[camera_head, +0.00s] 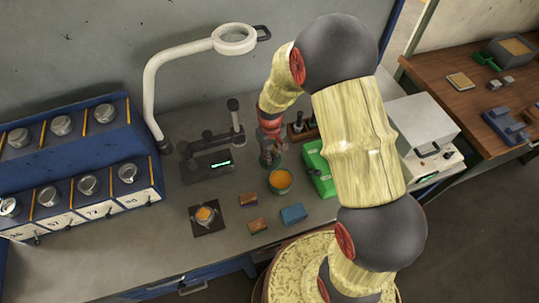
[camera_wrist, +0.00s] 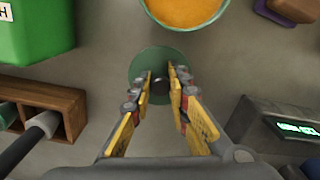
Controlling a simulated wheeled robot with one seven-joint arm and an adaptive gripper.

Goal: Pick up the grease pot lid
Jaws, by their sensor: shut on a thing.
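The grease pot lid (camera_wrist: 158,57) is a round green disc with a dark knob in the middle of the wrist view. My gripper (camera_wrist: 161,82) is over it, with its two yellow-padded fingers shut on the knob. The grease pot (camera_wrist: 185,8), green-rimmed and filled with orange grease, stands beside the lid at the top of the wrist view. In the head view the open pot (camera_head: 280,181) stands on the bench just in front of my gripper (camera_head: 271,158). I cannot tell whether the lid touches the bench.
A green box (camera_head: 319,167) stands right of the pot. A wooden rack (camera_wrist: 40,105) lies beside the lid. A device with a lit display (camera_head: 208,166) is to the left. Small blocks (camera_head: 293,214) and a dark mat (camera_head: 207,229) lie in front.

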